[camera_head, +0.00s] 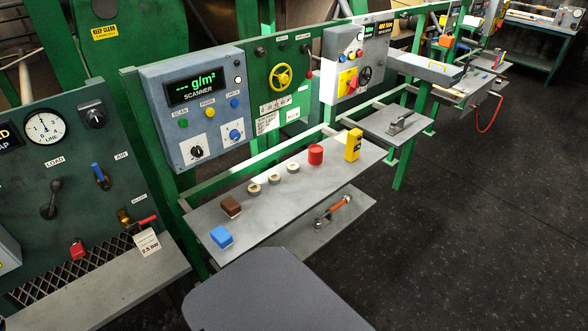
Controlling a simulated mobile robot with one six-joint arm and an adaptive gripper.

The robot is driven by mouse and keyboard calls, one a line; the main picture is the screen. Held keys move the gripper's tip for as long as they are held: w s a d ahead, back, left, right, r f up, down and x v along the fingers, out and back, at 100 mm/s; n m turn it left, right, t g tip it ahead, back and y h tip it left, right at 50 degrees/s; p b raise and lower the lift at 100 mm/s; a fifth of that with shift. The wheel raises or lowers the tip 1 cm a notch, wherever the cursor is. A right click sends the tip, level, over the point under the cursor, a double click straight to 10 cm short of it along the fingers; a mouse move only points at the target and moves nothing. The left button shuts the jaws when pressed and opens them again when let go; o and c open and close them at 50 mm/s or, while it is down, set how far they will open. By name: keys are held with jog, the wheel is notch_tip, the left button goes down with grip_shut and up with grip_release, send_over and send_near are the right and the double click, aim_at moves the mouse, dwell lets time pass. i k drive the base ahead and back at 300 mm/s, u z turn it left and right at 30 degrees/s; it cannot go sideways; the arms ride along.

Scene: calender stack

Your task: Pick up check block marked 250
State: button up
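Three small round blocks with pale tops stand in a row on the grey shelf (262,216) below the scanner panel. They are the near block (254,189), the middle block (274,178) and the far block (293,168). Their tops carry dark markings too small to read, so I cannot tell which one is marked 250. My gripper is not in view.
On the same shelf are a blue block (221,237), a brown block (231,207), a red cylinder (315,155) and a yellow device (353,145). An orange-handled tool (333,211) lies on a lower shelf. The scanner panel (202,140) rises behind. Dark floor (480,210) lies open at right.

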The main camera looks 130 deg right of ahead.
aim_at(293, 167)
jog(key=z, duration=1.7)
jog(key=i, duration=0.1)
jog(key=z, duration=2.9)
jog(key=k, duration=0.3)
